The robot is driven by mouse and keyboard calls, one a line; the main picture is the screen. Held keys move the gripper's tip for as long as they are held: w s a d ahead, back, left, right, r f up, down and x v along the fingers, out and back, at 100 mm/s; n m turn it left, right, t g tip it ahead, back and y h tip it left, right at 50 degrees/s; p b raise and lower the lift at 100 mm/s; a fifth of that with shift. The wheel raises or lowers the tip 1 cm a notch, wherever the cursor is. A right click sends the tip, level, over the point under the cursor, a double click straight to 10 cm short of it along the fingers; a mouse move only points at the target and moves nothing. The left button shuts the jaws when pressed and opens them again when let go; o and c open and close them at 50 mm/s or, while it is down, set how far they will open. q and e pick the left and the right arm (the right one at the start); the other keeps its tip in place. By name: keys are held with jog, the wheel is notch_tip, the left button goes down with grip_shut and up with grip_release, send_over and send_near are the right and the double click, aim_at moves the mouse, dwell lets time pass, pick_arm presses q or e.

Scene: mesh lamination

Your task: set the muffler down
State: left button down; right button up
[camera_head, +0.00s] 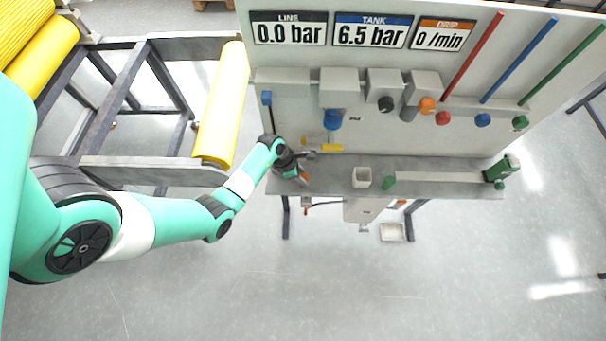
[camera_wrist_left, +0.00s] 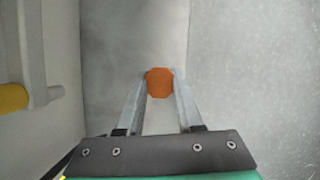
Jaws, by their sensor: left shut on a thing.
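The muffler (camera_wrist_left: 159,82) is a small orange-brown piece with an eight-sided outline in the left wrist view. It sits between the fingertips of my left gripper (camera_wrist_left: 159,88), which is shut on it. In the head view, my left gripper (camera_head: 301,176) is over the left end of the grey ledge (camera_head: 333,182) of the panel stand, and a bit of the orange muffler (camera_head: 305,179) shows at its tips. I cannot tell whether the muffler touches the ledge. My right gripper is not in view.
A white square cup (camera_head: 362,177) stands on the ledge to the right of the gripper. A green fitting (camera_head: 502,168) is at the ledge's right end. A light tray (camera_head: 392,232) is lower down, in front.

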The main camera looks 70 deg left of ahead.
pick_arm(q)
jog(key=shift+r, duration=0.1)
jog(key=c, duration=0.6)
grip_release()
jog(key=shift+o, duration=0.2)
jog(key=p+v, duration=0.4)
jog(key=v, duration=0.8)
jog(key=shift+a, duration=0.1)
